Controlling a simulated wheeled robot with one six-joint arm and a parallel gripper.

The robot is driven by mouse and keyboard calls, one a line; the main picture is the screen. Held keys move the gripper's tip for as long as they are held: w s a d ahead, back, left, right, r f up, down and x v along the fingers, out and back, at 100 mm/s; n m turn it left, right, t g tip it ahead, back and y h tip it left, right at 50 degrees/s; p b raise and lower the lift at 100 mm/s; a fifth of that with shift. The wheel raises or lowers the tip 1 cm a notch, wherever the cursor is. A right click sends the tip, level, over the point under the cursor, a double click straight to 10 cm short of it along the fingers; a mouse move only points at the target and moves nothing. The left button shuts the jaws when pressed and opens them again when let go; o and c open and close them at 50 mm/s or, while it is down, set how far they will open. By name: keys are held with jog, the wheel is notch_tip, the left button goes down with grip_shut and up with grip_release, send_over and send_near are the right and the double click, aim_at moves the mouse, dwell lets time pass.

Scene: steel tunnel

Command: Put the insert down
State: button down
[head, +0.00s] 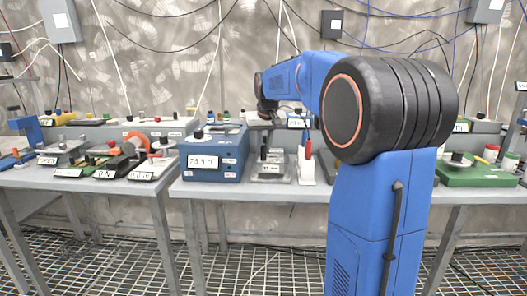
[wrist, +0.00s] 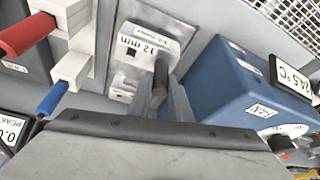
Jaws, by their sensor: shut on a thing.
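My gripper (wrist: 162,88) is shut on a dark, slim upright part, which I take to be the insert (wrist: 160,72). In the wrist view it is in front of a light grey block labelled 12 mm (wrist: 140,50). In the head view my gripper (head: 264,127) is above a small grey stand (head: 270,177) on the bench, right of the blue box (head: 212,165) with a temperature display. The blue box also shows at the right of the wrist view (wrist: 225,85). Whether the insert touches the stand is hidden.
A white holder (head: 306,168) with red and blue handled tools stands close right of the stand. The grey bench (head: 310,190) has a narrow clear front strip. A left bench (head: 70,182) carries several instruments. A green box (head: 475,175) stands at far right.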

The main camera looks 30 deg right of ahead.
jog(key=shift+f, duration=0.55)
jog(key=c, duration=1.6)
grip_release()
jog(key=shift+f, duration=0.15)
jog(key=v, duration=1.2)
